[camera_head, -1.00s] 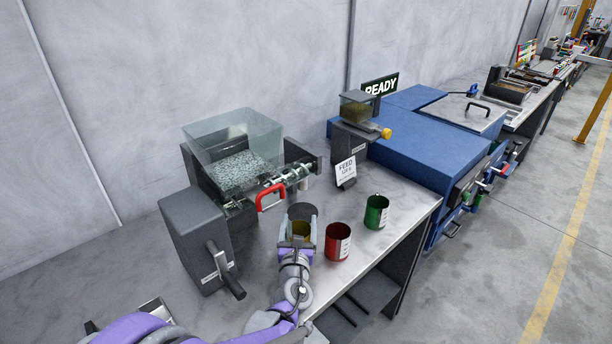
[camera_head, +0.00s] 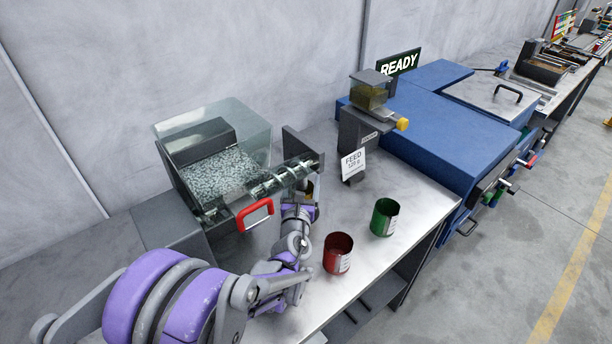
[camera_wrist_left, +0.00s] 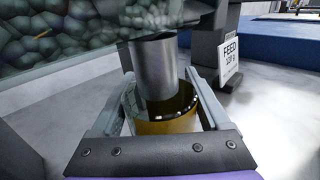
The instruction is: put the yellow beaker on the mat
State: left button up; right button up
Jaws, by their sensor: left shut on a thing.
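The yellow beaker (camera_wrist_left: 168,125) is held upright between the two fingers of my left gripper (camera_wrist_left: 160,78) in the left wrist view. A grey metal spout (camera_wrist_left: 155,65) comes down at the beaker's mouth and hides part of it. Small pale bits show inside the beaker near the rim. In the head view my left gripper (camera_head: 301,196) is at the outlet end of the clear screw feeder (camera_head: 285,178), and only a little of the beaker (camera_head: 309,188) shows. I cannot make out a mat. My right gripper is not in view.
A red beaker (camera_head: 338,256) and a green beaker (camera_head: 384,218) stand to the right on the bench (camera_head: 420,202). The pellet hopper (camera_head: 225,165) with a red handle (camera_head: 255,214) is left of my gripper. A feed sign (camera_head: 353,164) stands behind.

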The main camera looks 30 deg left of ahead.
pick_arm(q)
jog(key=shift+w+a+f, duration=0.1)
jog(key=shift+w+f, duration=0.15)
jog(key=shift+f, duration=0.25)
jog(key=shift+c, duration=0.7)
jog(key=shift+s+d+r, duration=0.15)
jog(key=shift+d+r, duration=0.05)
jog(key=shift+d, duration=0.05)
jog(key=shift+c, duration=0.8)
jog(key=shift+s+d+r, duration=0.1)
jog(key=shift+s+r, duration=0.15)
jog(key=shift+s, duration=0.3)
jog(key=shift+f, duration=0.35)
jog(key=o, duration=1.6)
jog(key=shift+w, duration=0.25)
jog(key=shift+c, duration=0.2)
jog(key=shift+s, duration=0.1)
jog(key=shift+r, duration=0.1)
